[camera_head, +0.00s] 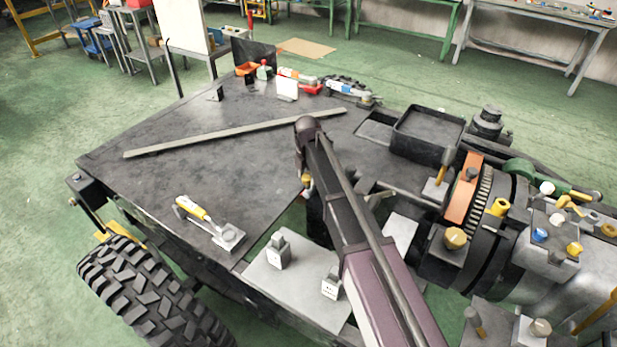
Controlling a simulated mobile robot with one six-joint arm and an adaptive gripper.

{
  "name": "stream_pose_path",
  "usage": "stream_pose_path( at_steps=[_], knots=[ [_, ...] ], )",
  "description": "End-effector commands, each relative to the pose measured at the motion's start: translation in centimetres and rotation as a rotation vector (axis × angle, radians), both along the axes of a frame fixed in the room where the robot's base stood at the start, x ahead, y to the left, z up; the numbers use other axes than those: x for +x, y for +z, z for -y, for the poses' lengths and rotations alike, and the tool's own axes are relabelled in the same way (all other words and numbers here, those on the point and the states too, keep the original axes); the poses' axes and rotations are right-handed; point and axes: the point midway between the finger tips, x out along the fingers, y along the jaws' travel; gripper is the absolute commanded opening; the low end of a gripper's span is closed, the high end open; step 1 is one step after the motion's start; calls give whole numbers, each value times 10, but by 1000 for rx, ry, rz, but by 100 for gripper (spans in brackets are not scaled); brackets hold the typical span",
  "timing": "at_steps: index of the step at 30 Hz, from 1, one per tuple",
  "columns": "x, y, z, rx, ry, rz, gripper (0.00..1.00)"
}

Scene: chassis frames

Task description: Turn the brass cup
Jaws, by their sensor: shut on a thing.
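Several brass-coloured fittings sit on the machine at the right, and I cannot tell for certain which is the brass cup. The most cup-like brass piece (455,238) is at the front left of the machine, below an orange block. My arm rises from the bottom of the view to a dark joint near the middle and bends down behind itself. My gripper is hidden behind the arm, so neither its fingers nor anything between them shows.
The machine's ribbed drum (481,208) and a black tray (428,132) crowd the right side. A yellow-handled tool (193,208) and a long grey bar (235,134) lie on the dark deck (165,165). Small grey blocks (279,252) stand on the front plate. The deck's left part is mostly clear.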

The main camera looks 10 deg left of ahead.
Motion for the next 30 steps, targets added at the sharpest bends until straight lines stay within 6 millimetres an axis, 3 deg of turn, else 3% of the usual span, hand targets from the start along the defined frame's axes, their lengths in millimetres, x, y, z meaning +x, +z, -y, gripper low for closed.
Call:
stream_pose_path(
  at_steps=[25,26,28,30],
  knots=[
    [-2,0,1,-1,0,-4,11],
    [-2,0,1,-1,0,-4,68],
    [-2,0,1,-2,0,-3,89],
    [-2,0,1,-1,0,-3,92]
  ],
)
